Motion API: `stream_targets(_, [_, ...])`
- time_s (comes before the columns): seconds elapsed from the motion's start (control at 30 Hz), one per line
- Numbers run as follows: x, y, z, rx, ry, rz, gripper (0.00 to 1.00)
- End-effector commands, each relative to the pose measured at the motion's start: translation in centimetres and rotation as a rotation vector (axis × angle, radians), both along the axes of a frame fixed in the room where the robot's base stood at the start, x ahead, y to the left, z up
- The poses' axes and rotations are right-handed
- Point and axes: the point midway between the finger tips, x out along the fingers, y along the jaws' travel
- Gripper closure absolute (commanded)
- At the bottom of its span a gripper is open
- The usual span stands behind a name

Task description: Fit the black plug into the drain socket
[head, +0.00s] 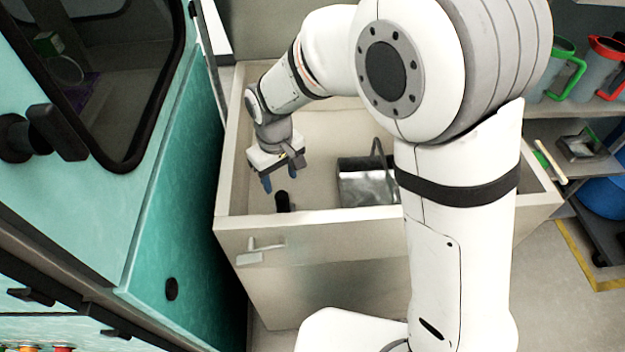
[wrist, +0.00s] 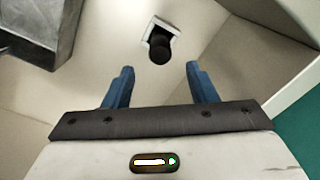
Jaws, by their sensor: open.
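The black plug (head: 282,201) stands inside the pale basin, close to its front wall. In the wrist view the black plug (wrist: 160,50) is over a pale square drain socket (wrist: 149,38) and covers part of it. I cannot tell how deep it sits. My gripper (head: 282,178) is above and behind the plug, pointing down, with its blue fingers apart and empty. In the wrist view my gripper (wrist: 160,68) is open, and the plug shows beyond the gap between the fingertips, apart from both.
The basin's front rim (head: 330,217) and side walls surround the plug. A grey metal container (head: 365,186) with a handle stands to the plug's right in the basin. A teal cabinet (head: 180,190) is close on the left. Shelves with mugs are at far right.

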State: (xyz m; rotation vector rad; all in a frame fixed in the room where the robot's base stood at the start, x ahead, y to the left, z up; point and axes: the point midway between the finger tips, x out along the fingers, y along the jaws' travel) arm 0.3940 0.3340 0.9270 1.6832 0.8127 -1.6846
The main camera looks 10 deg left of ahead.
Motion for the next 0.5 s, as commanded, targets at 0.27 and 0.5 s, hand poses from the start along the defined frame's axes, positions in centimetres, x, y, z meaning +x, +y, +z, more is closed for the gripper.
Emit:
stream_targets(0.27, [0.2,-0.5,0.5,0.003,-0.004,-0.012,0.48])
stream_targets(0.5, [1.8,-9.5,5.6,0.04,-0.048,-0.214,0.48])
